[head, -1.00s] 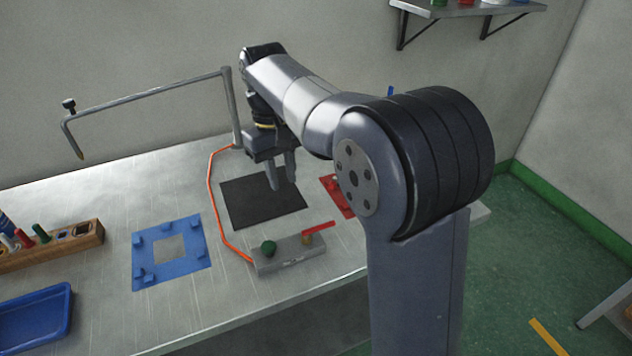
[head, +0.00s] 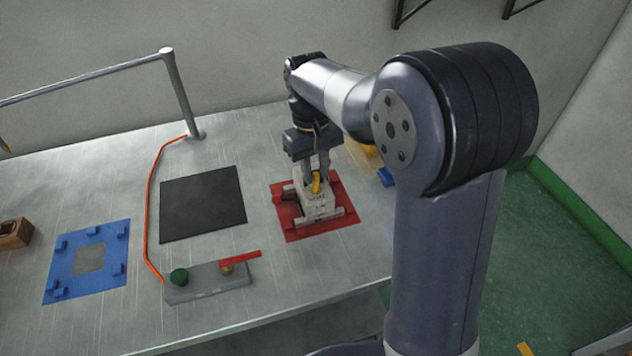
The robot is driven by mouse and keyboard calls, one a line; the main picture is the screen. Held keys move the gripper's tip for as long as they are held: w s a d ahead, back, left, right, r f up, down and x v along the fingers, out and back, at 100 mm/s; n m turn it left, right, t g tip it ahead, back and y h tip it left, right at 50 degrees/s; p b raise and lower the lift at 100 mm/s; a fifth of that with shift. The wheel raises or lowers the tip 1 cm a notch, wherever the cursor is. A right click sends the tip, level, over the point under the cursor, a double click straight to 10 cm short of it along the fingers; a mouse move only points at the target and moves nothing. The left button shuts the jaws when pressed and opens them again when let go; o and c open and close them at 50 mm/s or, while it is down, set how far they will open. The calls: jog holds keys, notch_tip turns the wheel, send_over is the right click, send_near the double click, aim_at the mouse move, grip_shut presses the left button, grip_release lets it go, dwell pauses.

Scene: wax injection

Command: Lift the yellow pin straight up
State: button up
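The yellow pin (head: 316,184) stands upright in a pale block-like mould (head: 318,207) on the red plate (head: 290,228), right of the middle of the table. My gripper (head: 317,176) points down over the mould, with its fingers at the pin's upper part. The two fingers appear apart, one on each side of the pin. Whether they touch it is too small to tell. The pin's lower end is hidden in the mould.
A black mat (head: 203,204) and an orange cable (head: 149,210) lie to the left. A grey box (head: 200,287) with a green knob and red lever is in front. Blue (head: 386,177) and yellow (head: 370,150) objects lie right of the gripper, partly hidden by my arm.

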jog(key=shift+d+f, duration=0.1)
jog(key=shift+f, duration=0.75)
jog(key=shift+c, duration=0.4)
grip_shut()
